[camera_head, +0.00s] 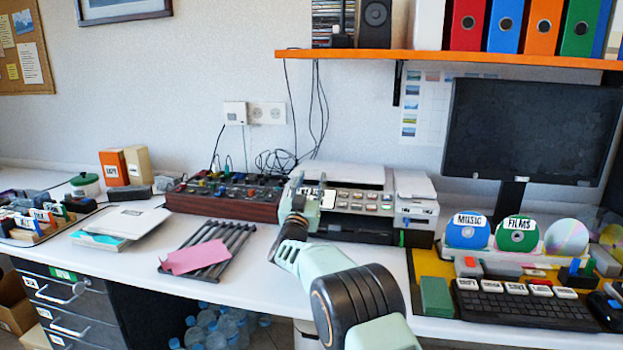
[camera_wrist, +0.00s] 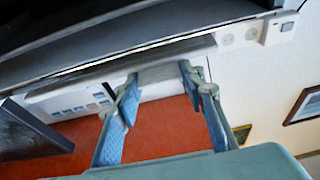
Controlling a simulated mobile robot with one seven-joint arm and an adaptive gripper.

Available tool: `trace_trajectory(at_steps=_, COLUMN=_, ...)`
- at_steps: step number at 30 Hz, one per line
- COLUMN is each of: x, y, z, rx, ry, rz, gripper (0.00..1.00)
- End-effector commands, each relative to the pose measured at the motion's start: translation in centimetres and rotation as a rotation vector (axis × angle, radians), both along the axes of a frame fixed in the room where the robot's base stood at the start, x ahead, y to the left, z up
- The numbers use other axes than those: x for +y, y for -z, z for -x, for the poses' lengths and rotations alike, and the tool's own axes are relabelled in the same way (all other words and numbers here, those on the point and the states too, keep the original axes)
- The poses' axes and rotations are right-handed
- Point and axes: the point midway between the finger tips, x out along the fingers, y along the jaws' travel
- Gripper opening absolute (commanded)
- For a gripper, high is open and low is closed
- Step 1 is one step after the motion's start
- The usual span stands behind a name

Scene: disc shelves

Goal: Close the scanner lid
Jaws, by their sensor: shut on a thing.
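The white scanner (camera_head: 340,172) stands on the desk against the wall, behind a control panel of several buttons. Its pale top shows as a flat slab; how far the lid is raised is hard to tell. My gripper (camera_head: 312,195) is at the front left of the scanner, and my arm hides part of it. In the wrist view my gripper's blue-padded fingers (camera_wrist: 162,90) stand apart, with a pale grey edge (camera_wrist: 170,75) at their tips. This looks like the scanner lid's edge, held between them.
An orange shelf (camera_head: 450,58) hangs above. A mixer panel (camera_head: 225,197) is left of the scanner, a printer-like unit (camera_head: 415,205) right. A black rack with a pink sheet (camera_head: 197,257) lies in front. A monitor (camera_head: 530,130) and keyboard (camera_head: 525,305) stand at the right.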

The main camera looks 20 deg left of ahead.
Motion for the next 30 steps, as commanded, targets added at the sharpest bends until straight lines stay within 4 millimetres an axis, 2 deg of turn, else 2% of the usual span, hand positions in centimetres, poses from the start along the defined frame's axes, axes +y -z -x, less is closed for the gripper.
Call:
trace_trajectory(at_steps=1, x=-0.5, y=1.1, z=-0.7, rx=0.021, ry=0.003, rz=0.011, gripper=0.00)
trace_trajectory(at_steps=3, x=-0.5, y=1.1, z=-0.7, rx=0.020, ry=0.003, rz=0.011, gripper=0.00)
trace_trajectory(at_steps=4, x=-0.5, y=1.1, z=-0.7, rx=0.020, ry=0.003, rz=0.011, gripper=0.38)
trace_trajectory(at_steps=9, x=-0.6, y=0.9, z=-0.7, rx=0.018, ry=0.003, rz=0.011, gripper=0.55)
trace_trajectory(at_steps=20, x=-0.6, y=0.7, z=-0.3, rx=0.014, ry=0.004, rz=0.008, gripper=0.55)
trace_trajectory(at_steps=26, x=-0.7, y=1.1, z=1.4, rx=0.014, ry=0.000, rz=0.009, gripper=0.55)
trace_trajectory(at_steps=30, x=-0.9, y=1.6, z=3.3, rx=0.013, ry=-0.002, rz=0.010, gripper=0.55)
